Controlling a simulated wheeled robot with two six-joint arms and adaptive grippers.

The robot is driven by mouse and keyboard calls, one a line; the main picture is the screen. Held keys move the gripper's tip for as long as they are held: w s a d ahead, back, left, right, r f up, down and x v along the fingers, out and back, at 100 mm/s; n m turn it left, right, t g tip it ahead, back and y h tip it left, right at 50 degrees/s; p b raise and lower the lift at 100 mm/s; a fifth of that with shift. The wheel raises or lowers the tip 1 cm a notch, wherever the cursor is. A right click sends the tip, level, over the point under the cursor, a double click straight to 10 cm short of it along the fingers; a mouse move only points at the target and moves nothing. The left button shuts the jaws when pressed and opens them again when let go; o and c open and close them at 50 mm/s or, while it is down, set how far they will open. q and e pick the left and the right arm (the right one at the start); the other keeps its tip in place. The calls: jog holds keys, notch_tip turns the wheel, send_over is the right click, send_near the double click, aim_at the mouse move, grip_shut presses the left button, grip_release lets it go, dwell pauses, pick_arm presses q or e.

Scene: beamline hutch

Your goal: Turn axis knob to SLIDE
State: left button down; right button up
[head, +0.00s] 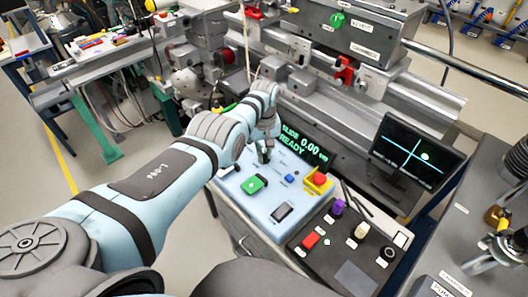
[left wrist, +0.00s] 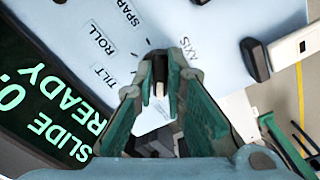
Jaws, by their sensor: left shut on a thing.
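The light blue control panel (head: 231,190) stands right of centre in the head view, below the display (head: 303,146), which reads "SLIDE 0.00" and "READY". My left gripper (head: 264,156) reaches down to the panel's far left part. In the left wrist view its green fingers (left wrist: 161,68) are shut on the dark axis knob (left wrist: 160,88), which shows between the tips. Printed labels TILT, ROLL and SPARE, partly cut off, lie around the knob, with AXIS beside it. The knob's pointer and any SLIDE label are hidden. My right gripper is not in view.
The panel also carries a green button (head: 253,185), a small blue button (head: 289,178), a black switch (head: 283,212) and a red stop button (head: 319,178).

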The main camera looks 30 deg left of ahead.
aim_at(265, 155)
pick_arm(q)
jog(key=shift+n, duration=0.3)
jog(key=c, duration=1.6)
grip_release()
jog(key=shift+c, duration=0.2)
notch_tip(265, 155, up, 12)
